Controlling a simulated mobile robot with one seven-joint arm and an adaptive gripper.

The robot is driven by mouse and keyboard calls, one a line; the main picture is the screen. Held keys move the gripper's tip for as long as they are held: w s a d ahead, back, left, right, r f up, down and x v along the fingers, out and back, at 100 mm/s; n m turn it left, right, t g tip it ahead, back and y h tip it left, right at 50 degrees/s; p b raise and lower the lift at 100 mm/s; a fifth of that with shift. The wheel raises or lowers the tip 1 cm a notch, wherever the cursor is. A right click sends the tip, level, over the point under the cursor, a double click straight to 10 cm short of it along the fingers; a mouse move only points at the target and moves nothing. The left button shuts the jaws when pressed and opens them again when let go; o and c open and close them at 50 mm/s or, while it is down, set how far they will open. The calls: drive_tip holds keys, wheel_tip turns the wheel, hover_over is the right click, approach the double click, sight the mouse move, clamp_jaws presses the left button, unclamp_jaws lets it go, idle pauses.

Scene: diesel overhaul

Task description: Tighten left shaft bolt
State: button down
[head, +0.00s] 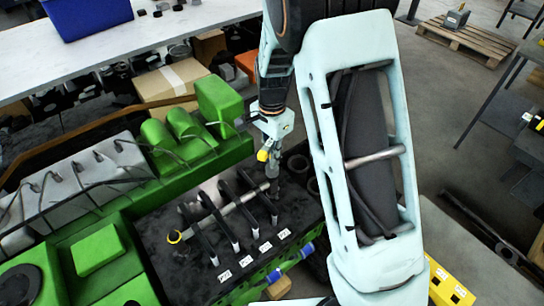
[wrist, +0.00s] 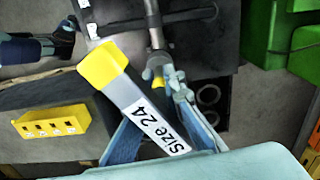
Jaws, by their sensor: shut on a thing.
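My gripper (head: 271,132) is shut on a yellow-ended grey tool (head: 263,155) marked "Size 24". In the wrist view the tool (wrist: 140,105) sits between my fingers (wrist: 160,125), its yellow end toward the upper left. My gripper is above the right end of a metal shaft (head: 228,207) on the dark engine top. The shaft also shows in the wrist view (wrist: 152,25), ending in a silver part beside the tool. Black arms cross the shaft. I cannot make out a bolt at the shaft's end, or whether the tool touches one.
The green engine (head: 100,250) fills the lower left. Small white labels (head: 245,260) line the engine top's front edge. A white table (head: 130,45) with a blue bin (head: 88,15) stands behind. A yellow block (wrist: 52,125) is at the left of the wrist view. Floor at right is partly open.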

drive_tip(key=shift+r, duration=0.5)
drive_tip(key=shift+r, duration=0.1)
wheel_tip(320, 180, up, 6)
drive_tip(key=p, duration=0.5)
drive_tip(key=shift+s, duration=0.1)
drive_tip(key=s+d, duration=0.1)
drive_tip(key=s, duration=0.5)
drive_tip(key=shift+s+d+b, duration=0.2)
drive_tip(key=shift+s+b, duration=0.1)
drive_tip(key=shift+b, duration=0.1)
